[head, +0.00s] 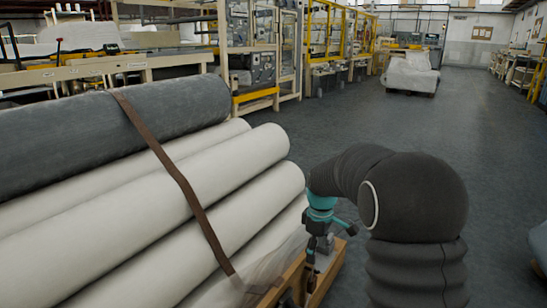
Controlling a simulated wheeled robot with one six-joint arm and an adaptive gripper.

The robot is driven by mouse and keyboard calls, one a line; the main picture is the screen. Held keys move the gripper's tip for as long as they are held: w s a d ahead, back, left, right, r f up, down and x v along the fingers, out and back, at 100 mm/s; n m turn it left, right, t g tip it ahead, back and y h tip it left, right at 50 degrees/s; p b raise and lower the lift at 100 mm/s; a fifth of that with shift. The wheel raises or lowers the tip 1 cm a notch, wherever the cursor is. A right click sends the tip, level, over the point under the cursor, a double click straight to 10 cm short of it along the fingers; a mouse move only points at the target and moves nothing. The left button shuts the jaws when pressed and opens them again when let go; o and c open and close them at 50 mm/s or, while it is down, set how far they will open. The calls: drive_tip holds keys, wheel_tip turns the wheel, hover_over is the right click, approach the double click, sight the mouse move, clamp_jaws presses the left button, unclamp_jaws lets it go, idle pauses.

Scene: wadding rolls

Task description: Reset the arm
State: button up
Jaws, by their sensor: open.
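My gripper (311,268) hangs at the end of my dark-sleeved arm, right of the lower middle of the head view. It is small and dark, below a teal wrist ring. It points down by the right end of a stack of rolls, in front of the wooden pallet frame (329,270). Its fingertips are small and partly lost against the wood. I see nothing held in it. The stack has several white rolls (225,180) with a dark grey roll (120,125) on top. A brown strap (172,170) runs over them.
Clear plastic wrap (255,277) lies loose near the pallet's front corner. Wooden benches and yellow-framed racks (258,50) line the left and back. A white covered load (410,73) stands far off. The grey floor (400,120) behind and right of my arm is mostly clear.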

drive_tip(key=s+r+m+t+p, duration=0.1)
drive_tip(key=s+r+m+p, duration=0.1)
drive_tip(key=s+r, duration=0.4)
drive_tip(key=s+d+r+m+t+p, duration=0.1)
drive_tip(key=s+r+m, duration=0.4)
drive_tip(key=s, duration=0.9)
drive_tip(key=s+r+m+t+p, duration=0.3)
drive_tip(key=s+r+m+p, duration=0.1)
drive_tip(key=s+r, duration=0.5)
drive_tip(key=shift+s+d+r+p, duration=0.25)
drive_tip(key=shift+s+p, duration=0.4)
drive_tip(key=shift+s, duration=0.45)
